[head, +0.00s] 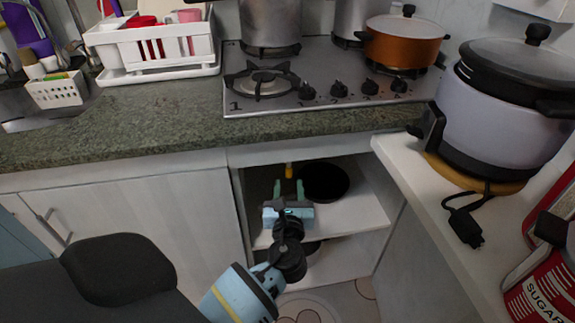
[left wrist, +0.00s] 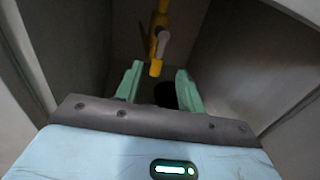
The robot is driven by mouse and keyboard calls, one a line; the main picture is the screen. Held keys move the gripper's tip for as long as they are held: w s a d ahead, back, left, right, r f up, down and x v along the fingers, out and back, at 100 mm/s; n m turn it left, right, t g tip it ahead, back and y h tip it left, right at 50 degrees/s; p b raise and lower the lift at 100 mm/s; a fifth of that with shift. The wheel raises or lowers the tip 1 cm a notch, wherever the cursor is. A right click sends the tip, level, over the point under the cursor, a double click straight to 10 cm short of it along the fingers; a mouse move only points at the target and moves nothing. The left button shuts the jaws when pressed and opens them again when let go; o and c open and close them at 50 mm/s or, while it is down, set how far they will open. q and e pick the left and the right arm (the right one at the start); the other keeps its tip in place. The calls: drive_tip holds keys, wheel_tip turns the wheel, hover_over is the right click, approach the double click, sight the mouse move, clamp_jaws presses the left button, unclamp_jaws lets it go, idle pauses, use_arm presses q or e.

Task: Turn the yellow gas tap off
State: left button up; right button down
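The yellow gas tap (head: 289,171) is at the back of the open cabinet under the stove. In the left wrist view the yellow tap (left wrist: 157,40) shows just past my fingertips, with a grey lever-like part on it and its yellow lower end between the lines of the fingers. My left gripper (head: 288,188) is inside the cabinet opening, its two green fingers spread apart and empty. In the left wrist view the left gripper (left wrist: 158,85) is open, with the tap ahead of it. Whether a finger touches the tap cannot be told. My right gripper is not in view.
A dark round pan (head: 325,181) stands on the cabinet shelf (head: 362,208), right of the gripper. Cabinet side walls (left wrist: 247,60) are close on both sides. The countertop (head: 150,125) and stove (head: 320,88) are above. A white side table (head: 405,158) holds a rice cooker (head: 500,115).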

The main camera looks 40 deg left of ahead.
sight(289, 165)
use_arm(q)
drive_tip(key=shift+w+a, duration=0.1)
drive_tip(key=shift+b+x, duration=0.6)
drive_tip(key=shift+x, duration=3.2)
clamp_jaws()
